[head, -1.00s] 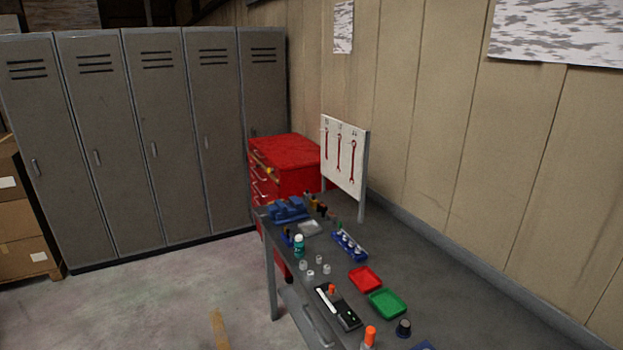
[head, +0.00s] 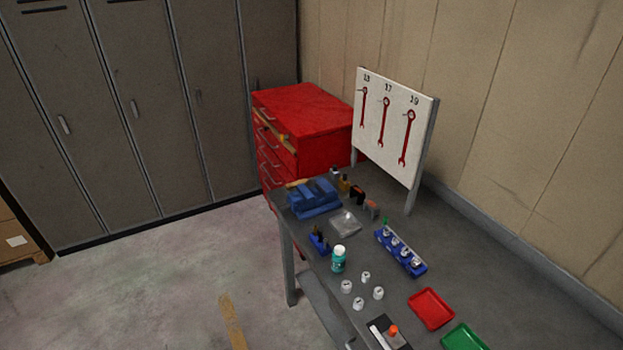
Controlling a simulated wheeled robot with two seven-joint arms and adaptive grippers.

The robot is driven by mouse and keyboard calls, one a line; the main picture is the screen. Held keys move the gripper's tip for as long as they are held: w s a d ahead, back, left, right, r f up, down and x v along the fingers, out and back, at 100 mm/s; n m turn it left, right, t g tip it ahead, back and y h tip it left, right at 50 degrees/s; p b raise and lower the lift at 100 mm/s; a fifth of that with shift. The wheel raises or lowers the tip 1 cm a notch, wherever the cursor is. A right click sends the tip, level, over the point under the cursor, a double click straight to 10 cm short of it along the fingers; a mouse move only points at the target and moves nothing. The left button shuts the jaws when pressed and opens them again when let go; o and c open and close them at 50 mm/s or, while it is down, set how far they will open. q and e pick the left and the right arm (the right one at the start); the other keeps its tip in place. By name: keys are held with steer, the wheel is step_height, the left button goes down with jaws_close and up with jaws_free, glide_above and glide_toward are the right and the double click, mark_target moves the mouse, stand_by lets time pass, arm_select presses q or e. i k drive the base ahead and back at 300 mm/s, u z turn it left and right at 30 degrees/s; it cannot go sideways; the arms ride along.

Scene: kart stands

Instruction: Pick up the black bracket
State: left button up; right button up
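I cannot make out a black bracket for certain. A small dark item (head: 357,194) stands near the back of the grey workbench (head: 449,257), below the wrench board, but it is too small to identify. Neither of my grippers is in view.
A blue vise-like block (head: 314,197), a teal bottle (head: 339,260), white cups (head: 366,277), a blue rack (head: 401,252), a red tray (head: 431,309) and a green tray (head: 463,338) are on the bench. A wrench board (head: 396,126) and red drawer cabinet (head: 310,115) stand behind.

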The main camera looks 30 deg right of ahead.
mark_target(356, 191)
steer(key=i, duration=1.85)
steer(key=z, duration=0.4)
